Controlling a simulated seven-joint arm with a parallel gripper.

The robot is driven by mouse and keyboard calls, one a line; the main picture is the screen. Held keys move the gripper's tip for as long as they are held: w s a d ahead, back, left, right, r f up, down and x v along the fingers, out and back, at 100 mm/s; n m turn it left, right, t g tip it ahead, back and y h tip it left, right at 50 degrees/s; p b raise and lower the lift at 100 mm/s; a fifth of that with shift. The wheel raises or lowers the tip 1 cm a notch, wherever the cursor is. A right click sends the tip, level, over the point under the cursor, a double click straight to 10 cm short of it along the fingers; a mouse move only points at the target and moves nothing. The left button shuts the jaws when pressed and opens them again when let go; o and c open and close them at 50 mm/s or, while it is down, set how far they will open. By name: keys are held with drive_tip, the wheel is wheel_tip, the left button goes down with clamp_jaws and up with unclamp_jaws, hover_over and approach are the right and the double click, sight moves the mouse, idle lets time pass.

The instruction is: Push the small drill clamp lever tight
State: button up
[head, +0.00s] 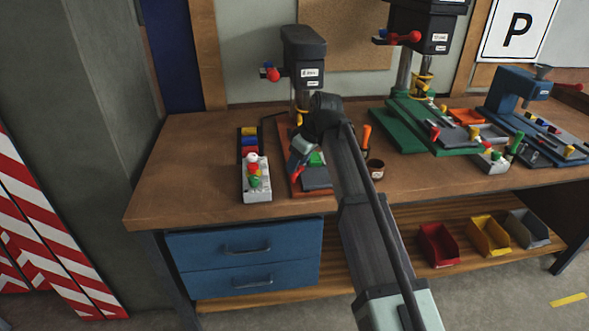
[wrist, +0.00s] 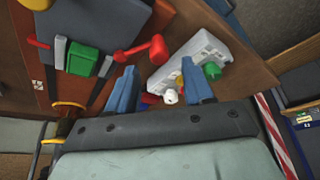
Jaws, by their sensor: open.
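The small drill (head: 303,72) stands at the back of the bench, left of the large drill. On its reddish-brown base is a grey clamp plate (head: 317,177), with a green block (wrist: 82,60) on it in the wrist view. The red clamp lever (head: 297,174) sits at the front left of the plate. In the wrist view the red lever (wrist: 140,48) ends in a rounded knob and lies beyond my left finger. My gripper (head: 296,160) is open, low over the base and close to the lever. I cannot tell whether it touches. Nothing is visibly held.
A pale control box (head: 257,185) with coloured knobs stands left of the base; in the wrist view it lies beyond the fingers. The large drill's green base (head: 400,130) is farther right. The bench's left end is clear.

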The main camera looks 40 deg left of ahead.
drive_tip(key=shift+x, duration=1.9)
drive_tip(key=shift+c, duration=0.5)
clamp_jaws()
